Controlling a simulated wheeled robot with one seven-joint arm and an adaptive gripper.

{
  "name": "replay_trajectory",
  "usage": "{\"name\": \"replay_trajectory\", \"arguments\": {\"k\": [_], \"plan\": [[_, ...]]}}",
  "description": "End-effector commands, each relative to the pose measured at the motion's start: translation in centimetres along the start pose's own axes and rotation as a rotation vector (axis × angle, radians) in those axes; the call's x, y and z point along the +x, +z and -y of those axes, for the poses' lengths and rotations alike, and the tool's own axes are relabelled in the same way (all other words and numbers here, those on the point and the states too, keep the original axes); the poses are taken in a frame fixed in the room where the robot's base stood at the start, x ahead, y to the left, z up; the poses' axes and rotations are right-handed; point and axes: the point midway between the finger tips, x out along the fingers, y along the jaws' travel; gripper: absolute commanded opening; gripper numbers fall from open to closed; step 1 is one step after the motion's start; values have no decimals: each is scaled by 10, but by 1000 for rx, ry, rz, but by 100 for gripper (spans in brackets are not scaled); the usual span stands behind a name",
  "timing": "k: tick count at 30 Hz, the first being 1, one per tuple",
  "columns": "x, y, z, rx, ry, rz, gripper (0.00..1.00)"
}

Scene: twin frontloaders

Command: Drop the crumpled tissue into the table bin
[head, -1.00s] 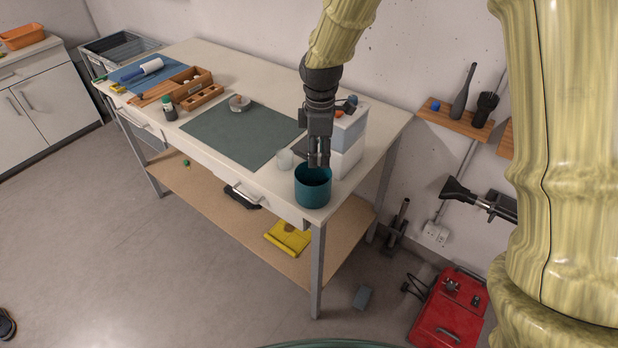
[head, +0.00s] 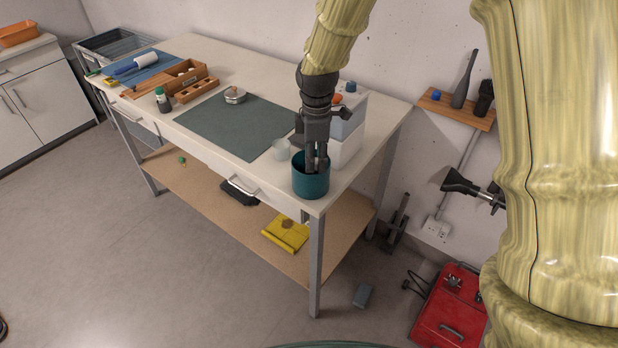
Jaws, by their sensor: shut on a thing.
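The teal table bin (head: 311,185) stands upright at the front right corner of the workbench, open at the top. My gripper (head: 317,162) points straight down into the bin's mouth, its fingertips below the rim. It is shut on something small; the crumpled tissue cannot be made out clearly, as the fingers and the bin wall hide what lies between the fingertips. The bottom of the bin is hidden too.
White and grey stacked boxes (head: 346,140) stand right behind my gripper. A green mat (head: 238,127) covers the bench middle, with a round metal-lidded thing (head: 235,95) on its back edge.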

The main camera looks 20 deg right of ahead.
Motion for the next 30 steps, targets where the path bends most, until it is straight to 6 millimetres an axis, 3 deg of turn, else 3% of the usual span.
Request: {"name": "replay_trajectory", "arguments": {"k": [2,3,7,20,30], "plan": [[0,0,0,0,0,0,27],[0,0,0,0,0,0,38],[0,0,0,0,0,0,60],[-7,0,-1,0,2,-1,60],[-61,0,-1,-1,3,-2,60]]}}
